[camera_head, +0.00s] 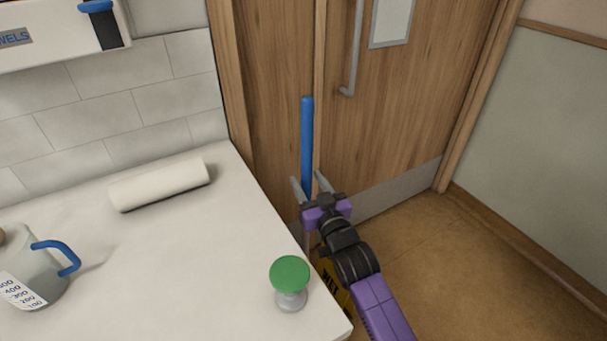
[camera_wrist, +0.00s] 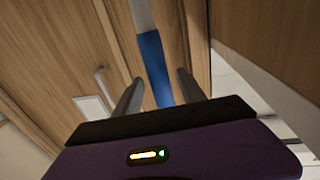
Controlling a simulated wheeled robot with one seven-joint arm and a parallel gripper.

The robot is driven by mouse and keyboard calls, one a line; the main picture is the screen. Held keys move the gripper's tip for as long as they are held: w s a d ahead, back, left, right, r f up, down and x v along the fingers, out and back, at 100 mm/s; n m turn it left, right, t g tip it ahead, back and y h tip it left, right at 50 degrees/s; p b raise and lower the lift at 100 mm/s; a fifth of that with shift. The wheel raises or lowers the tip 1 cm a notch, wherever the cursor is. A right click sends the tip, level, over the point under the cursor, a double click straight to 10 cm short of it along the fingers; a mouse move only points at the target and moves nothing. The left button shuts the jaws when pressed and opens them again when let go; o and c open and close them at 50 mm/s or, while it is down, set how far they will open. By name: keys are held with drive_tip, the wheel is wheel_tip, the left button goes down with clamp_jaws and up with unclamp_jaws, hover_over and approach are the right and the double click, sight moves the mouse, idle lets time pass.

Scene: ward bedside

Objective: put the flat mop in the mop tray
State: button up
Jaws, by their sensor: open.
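A blue pole (camera_head: 307,145), which looks like the flat mop's handle, stands upright in front of the wooden door, just past the counter's edge. Its lower part and the mop head are hidden behind my arm and the counter. My gripper (camera_head: 308,186) is open, with its fingers pointing at the pole. In the wrist view the blue handle (camera_wrist: 155,65) shows between the two fingers, with a paler section above it. I cannot tell whether it lies fully between the fingertips or just beyond them. The mop tray is not in view.
The white counter (camera_head: 190,270) fills the left, holding a white roll (camera_head: 160,185), a jug (camera_head: 35,268) and a green-topped knob (camera_head: 290,280). A yellow sign (camera_head: 330,280) stands beside the counter, partly behind my arm. Open floor (camera_head: 470,260) lies to the right, before the door (camera_head: 420,100).

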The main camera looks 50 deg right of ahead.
drive_tip(key=v, duration=0.8)
drive_tip(key=shift+f, duration=0.1)
idle(0.3)
